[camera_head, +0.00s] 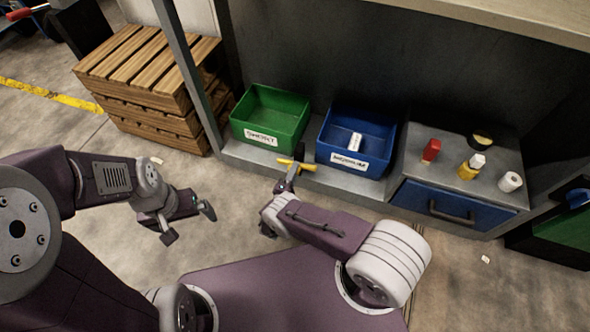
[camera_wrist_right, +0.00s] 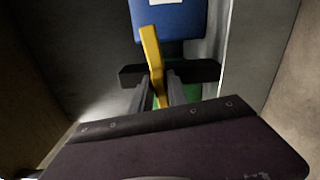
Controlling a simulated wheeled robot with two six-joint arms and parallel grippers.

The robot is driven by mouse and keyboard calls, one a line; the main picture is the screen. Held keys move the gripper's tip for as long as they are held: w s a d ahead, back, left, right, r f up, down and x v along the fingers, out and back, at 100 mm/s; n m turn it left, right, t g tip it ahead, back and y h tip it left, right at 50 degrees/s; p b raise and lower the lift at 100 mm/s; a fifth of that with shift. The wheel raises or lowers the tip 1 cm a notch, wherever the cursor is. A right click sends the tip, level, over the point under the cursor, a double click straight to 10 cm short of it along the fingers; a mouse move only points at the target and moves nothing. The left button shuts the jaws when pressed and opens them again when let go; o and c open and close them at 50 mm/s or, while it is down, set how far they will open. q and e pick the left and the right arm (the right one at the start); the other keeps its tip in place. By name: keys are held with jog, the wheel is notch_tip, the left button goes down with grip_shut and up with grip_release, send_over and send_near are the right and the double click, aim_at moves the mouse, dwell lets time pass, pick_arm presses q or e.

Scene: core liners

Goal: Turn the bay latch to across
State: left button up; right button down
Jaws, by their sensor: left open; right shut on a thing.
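The bay latch is a yellow bar (camera_head: 306,167) at the front edge of the shelf, between the green and blue bins. In the head view it lies roughly left to right along that edge. In the right wrist view the yellow bar (camera_wrist_right: 151,48) runs up the picture, slightly tilted, between the fingers. My right gripper (camera_head: 291,176) is shut on the latch bar; the fingers hide part of it. My left gripper (camera_head: 188,225) is open and empty, over the floor left of the latch.
A green bin (camera_head: 284,105) and a blue bin (camera_head: 372,128) with a white item inside stand on the shelf. Small containers, one a red bottle (camera_head: 431,151), stand on a blue-drawer cabinet (camera_head: 410,168) at right. Wooden pallets (camera_head: 130,85) are stacked at left, beside a grey post (camera_head: 188,70).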

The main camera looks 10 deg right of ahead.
jog(key=shift+f+m, duration=0.1)
jog(key=shift+m, duration=0.8)
jog(key=c, duration=1.4)
grip_release()
